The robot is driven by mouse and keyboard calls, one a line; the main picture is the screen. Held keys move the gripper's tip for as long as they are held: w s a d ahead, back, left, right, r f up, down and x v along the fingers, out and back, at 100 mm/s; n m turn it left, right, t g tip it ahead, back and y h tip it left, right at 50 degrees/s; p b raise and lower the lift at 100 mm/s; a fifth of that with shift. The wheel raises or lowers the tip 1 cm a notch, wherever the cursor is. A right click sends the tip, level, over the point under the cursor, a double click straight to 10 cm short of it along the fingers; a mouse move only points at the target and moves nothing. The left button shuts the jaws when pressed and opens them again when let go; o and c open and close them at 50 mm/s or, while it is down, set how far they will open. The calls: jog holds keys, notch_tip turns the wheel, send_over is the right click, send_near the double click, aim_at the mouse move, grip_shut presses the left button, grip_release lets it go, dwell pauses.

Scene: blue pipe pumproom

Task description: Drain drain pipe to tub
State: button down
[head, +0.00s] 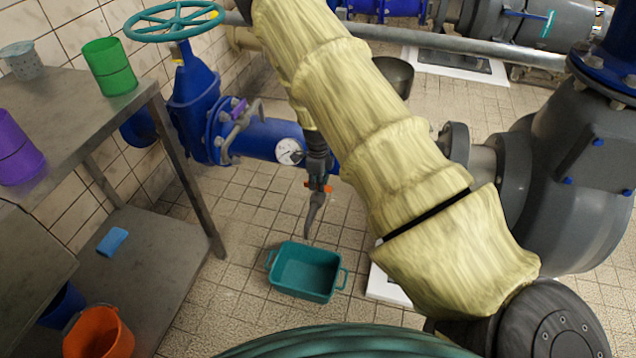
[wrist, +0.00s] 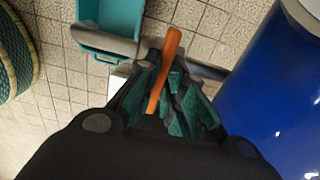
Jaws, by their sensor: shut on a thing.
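The teal tub (head: 306,270) with side handles sits on the tiled floor, below and beside the drain pipe (head: 314,212). Its corner shows at the top left of the wrist view (wrist: 112,14). The drain pipe is a short grey curved spout beside the blue pipe (head: 258,138). My gripper (head: 318,184) points down from my arm and is shut on the orange lever (wrist: 167,65) at the drain pipe. The fingers hide part of the lever and of the grey pipe (wrist: 105,42) behind them. No water is visible.
A metal shelf (head: 70,110) with green and purple cups stands left, with an orange bucket (head: 98,335) below. A grey pump (head: 570,190) stands right. A coiled green hose (head: 340,345) lies at the front. Floor around the tub is mostly clear.

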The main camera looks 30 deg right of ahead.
jog(key=shift+r+n+p, duration=0.15)
jog(key=shift+n+p, duration=0.2)
jog(key=shift+n, duration=0.05)
jog(key=shift+n+p, duration=0.5)
jog(key=shift+p, duration=0.05)
jog(key=n+p, duration=0.2)
jog(key=shift+n, duration=0.3)
jog(key=n+p, duration=0.3)
jog(key=n, duration=0.3)
jog(key=n+p, duration=0.1)
jog(key=n, duration=0.2)
jog(key=shift+n, duration=0.4)
jog(key=shift+n+p, duration=0.45)
jog(key=shift+n, duration=1.55)
jog(key=c, duration=1.5)
grip_release()
